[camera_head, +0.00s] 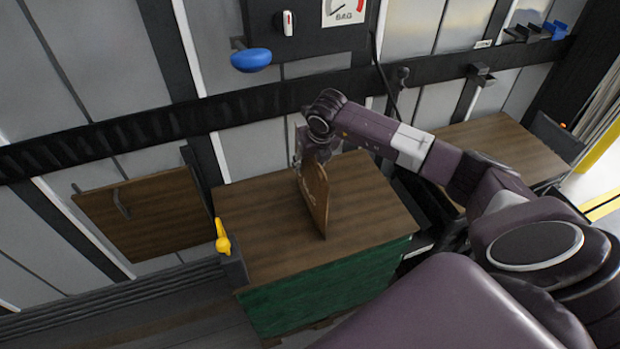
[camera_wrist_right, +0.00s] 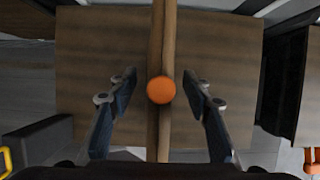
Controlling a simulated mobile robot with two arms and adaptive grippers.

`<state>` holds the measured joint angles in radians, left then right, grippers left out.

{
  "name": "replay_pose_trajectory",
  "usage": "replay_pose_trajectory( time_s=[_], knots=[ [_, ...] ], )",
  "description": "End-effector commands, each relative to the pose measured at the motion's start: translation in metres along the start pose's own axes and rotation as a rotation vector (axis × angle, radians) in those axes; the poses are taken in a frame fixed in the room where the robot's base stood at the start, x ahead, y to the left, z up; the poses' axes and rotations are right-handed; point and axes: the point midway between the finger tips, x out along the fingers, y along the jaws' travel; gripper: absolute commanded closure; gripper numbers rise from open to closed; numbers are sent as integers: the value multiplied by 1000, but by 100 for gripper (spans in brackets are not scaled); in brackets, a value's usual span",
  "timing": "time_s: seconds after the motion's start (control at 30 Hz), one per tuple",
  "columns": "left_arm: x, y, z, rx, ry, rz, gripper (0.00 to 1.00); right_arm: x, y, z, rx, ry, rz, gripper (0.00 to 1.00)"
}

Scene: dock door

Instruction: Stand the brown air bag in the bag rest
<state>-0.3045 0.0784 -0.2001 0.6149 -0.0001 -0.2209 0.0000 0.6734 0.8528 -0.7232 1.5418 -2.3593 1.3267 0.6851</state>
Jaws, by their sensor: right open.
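The brown air bag (camera_head: 318,200) stands on edge on a wooden-topped green crate (camera_head: 365,215). In the right wrist view the bag (camera_wrist_right: 155,130) shows edge-on as a narrow brown strip, with a round orange part (camera_wrist_right: 160,90) in front of it. My right gripper (camera_head: 308,165) is at the bag's upper far end. In the wrist view its fingers (camera_wrist_right: 163,88) are open, one on each side of the bag, with gaps on both sides. I cannot make out the bag rest for certain. My left gripper is not in view.
A yellow handle (camera_head: 222,238) is at the crate's left edge. Another wooden top (camera_head: 505,150) lies to the right.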

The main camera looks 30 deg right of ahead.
Motion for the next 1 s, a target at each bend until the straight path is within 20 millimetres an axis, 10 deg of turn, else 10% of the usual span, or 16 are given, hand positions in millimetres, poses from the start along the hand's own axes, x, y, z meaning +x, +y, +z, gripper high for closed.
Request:
replay_pose_trajectory(
  time_s=[0.27, 0.7, 1.0],
  knots=[
    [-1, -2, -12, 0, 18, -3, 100, 4, 0, 0, 0, -1, 0, 55],
    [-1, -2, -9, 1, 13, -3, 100, 4, 0, 0, 0, -1, 0, 100],
    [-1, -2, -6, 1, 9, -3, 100, 3, 0, 1, 1, -3, 1, 100]
  ],
)
